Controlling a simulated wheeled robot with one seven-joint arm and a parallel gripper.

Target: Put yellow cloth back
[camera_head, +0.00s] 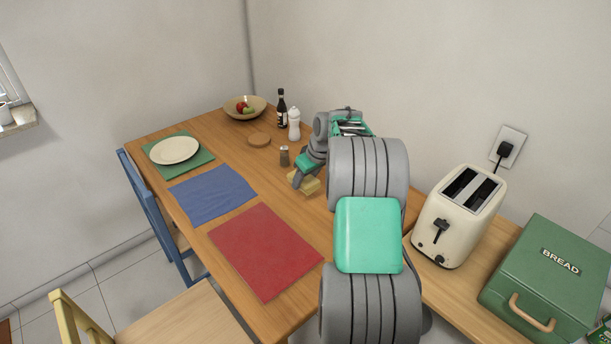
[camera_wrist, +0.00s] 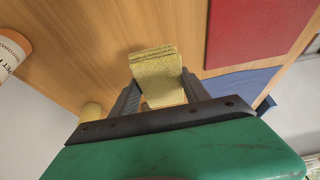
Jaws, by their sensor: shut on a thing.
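The yellow cloth (camera_wrist: 158,72) is a small folded stack of layers between my gripper's fingers in the wrist view. In the head view the cloth (camera_head: 311,184) shows as a pale yellow patch low over the wooden table (camera_head: 190,222). My gripper (camera_wrist: 156,90) is shut on the cloth. It also shows in the head view (camera_head: 300,180), pointing down at the middle of the table's right side. I cannot tell whether the cloth touches the tabletop. My own arm hides part of the table behind and to the right of the gripper.
Red (camera_head: 265,250), blue (camera_head: 212,194) and green (camera_head: 203,157) mats lie left of the gripper; a plate (camera_head: 174,150) sits on the green one. A shaker (camera_head: 284,156), white mill (camera_head: 294,125), dark bottle (camera_head: 282,108) and fruit bowl (camera_head: 235,113) stand behind. A toaster (camera_head: 457,215) stands right.

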